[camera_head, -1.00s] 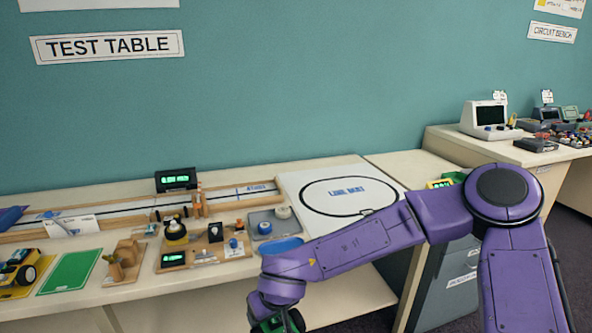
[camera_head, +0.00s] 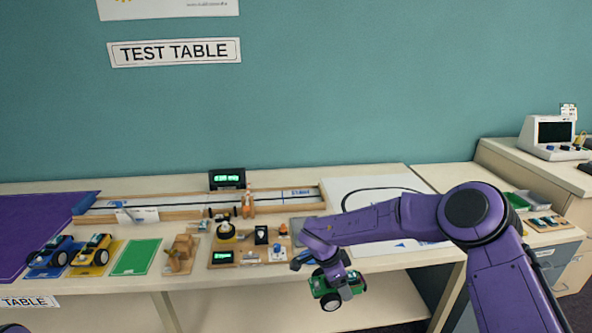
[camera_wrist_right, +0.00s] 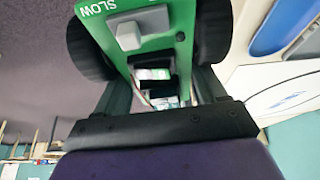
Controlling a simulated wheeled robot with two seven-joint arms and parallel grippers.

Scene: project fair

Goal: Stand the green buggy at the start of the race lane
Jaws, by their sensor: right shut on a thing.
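The green buggy (camera_head: 323,285), with black wheels, hangs in my right gripper (camera_head: 332,266) in front of the test table's front edge. In the right wrist view the buggy (camera_wrist_right: 160,28) fills the top, showing "SLOW" lettering and a grey switch. My right gripper (camera_wrist_right: 160,95) is shut on it there. The race lane (camera_head: 170,207) is a long wood-railed track along the back of the table, with small blue lettering near its right end. The buggy is clear of the lane. My left gripper is out of view.
Blue (camera_head: 55,252) and yellow (camera_head: 92,250) buggies stand at the table's left, beside an empty green mat (camera_head: 136,257). A wooden block piece (camera_head: 182,252) and a board with gadgets (camera_head: 222,246) stand before the lane. A lit display (camera_head: 227,179) stands behind it.

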